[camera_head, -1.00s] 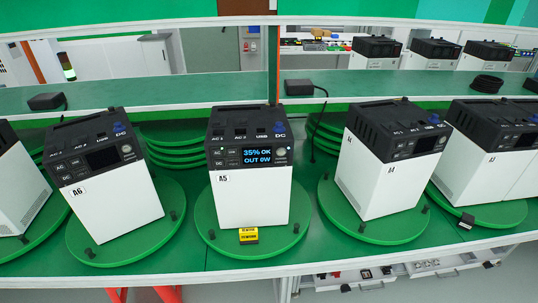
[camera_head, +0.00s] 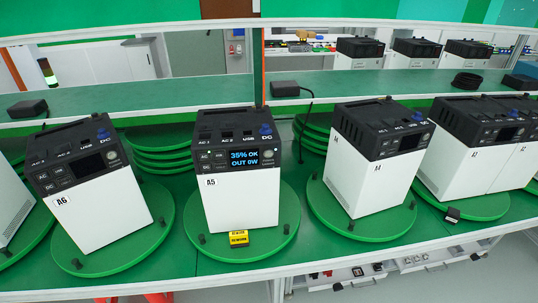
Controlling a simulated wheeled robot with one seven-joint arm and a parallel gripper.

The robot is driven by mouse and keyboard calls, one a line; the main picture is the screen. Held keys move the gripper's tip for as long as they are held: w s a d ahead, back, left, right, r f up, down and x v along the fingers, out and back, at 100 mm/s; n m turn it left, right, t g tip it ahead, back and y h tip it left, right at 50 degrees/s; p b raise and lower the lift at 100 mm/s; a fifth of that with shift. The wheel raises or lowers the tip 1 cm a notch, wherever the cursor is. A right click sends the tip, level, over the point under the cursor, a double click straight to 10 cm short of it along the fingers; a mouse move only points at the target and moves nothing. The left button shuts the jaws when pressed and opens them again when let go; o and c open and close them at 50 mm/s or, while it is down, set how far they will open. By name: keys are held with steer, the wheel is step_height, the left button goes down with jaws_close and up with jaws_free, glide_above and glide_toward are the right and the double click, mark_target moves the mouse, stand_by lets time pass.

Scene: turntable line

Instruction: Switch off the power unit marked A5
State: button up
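The power unit A5 (camera_head: 247,203) stands upright on a green round turntable (camera_head: 273,241), left of the picture's middle. It has a white body and a black top section. Its lit display (camera_head: 251,158) reads "35% OK, OUT 0W" in blue. A round button (camera_head: 283,154) sits right of the display, and small buttons marked AC and DC sit left of it. A blue knob (camera_head: 265,130) is on top near the DC label. A yellow tag (camera_head: 239,238) reading "REWORK" lies at its foot. My gripper is not in view.
Unit A6 (camera_head: 100,214) stands on its turntable to the left, display dark. Unit A4 (camera_head: 363,177) and unit A3 (camera_head: 462,170) stand to the right, displays dark. A raised shelf (camera_head: 190,96) behind holds black adapters. A black cable (camera_head: 304,120) hangs behind A5.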

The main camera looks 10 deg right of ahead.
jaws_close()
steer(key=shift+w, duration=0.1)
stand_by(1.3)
